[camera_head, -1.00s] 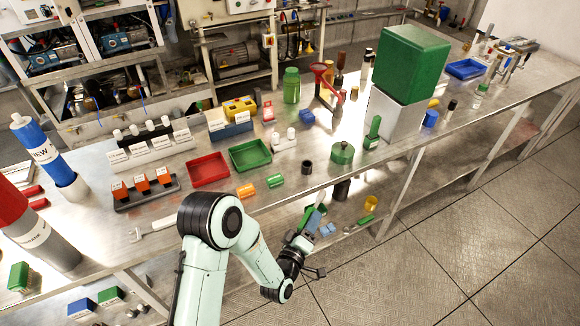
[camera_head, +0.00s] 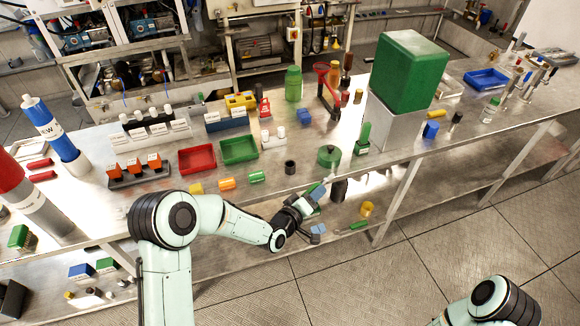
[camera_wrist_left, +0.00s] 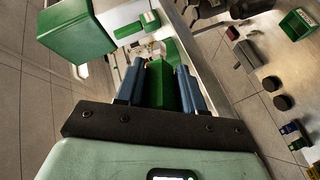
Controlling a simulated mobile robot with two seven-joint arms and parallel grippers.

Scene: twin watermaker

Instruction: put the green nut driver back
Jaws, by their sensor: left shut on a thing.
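My right gripper is out of view; only part of that arm shows at the bottom right.
A large green block (camera_head: 410,70) sits on a white box (camera_head: 393,122) behind and right of the gripper. Loose items lie on the lower shelf, including a yellow cup (camera_head: 367,208).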

